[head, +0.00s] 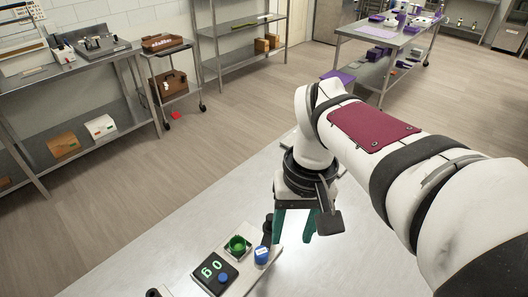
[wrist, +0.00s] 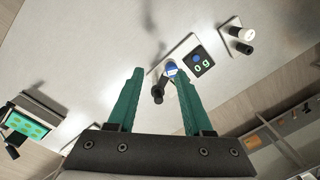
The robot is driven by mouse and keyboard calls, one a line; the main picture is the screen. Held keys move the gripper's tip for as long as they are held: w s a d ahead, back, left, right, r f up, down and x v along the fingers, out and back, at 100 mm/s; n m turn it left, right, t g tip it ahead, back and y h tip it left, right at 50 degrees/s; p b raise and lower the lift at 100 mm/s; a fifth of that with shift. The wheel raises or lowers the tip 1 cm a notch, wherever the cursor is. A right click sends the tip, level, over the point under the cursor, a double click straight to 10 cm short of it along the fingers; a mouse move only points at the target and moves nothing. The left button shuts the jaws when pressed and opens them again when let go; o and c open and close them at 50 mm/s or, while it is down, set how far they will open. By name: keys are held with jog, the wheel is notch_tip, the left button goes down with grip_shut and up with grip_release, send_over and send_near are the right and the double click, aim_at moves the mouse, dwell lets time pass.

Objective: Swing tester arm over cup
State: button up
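The tester (head: 218,272) stands on the metal table, with a dark panel showing green digits and a blue button. A dark upright part (head: 267,229), perhaps the tester arm, stands behind that piece, close to my gripper's left finger. My gripper (head: 293,240) points down with green fingers apart and nothing seen held. In the wrist view the blue piece (wrist: 171,69) and a dark part (wrist: 158,92) show between the fingers (wrist: 158,72); contact cannot be told.
In the wrist view, a tray-like device with green shapes (wrist: 27,125) is at the left. The metal table (head: 170,240) is bare left of the tester. Shelves and benches stand far off.

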aim_at(271, 217)
jog(key=shift+o, duration=0.5)
jog(key=w+a+n, duration=0.1)
jog(key=w+n, duration=0.1)
jog(key=w, duration=0.5)
jog(key=w+a+n+h, duration=0.1)
jog(key=w+n, duration=0.2)
jog(key=w, duration=0.3)
jog(key=shift+w+a+f, duration=0.25)
jog(key=shift+w+f, duration=0.1)
jog(key=shift+w, duration=0.05)
notch_tip(271, 217, down, 15)
jog(key=shift+f, duration=0.1)
grip_shut()
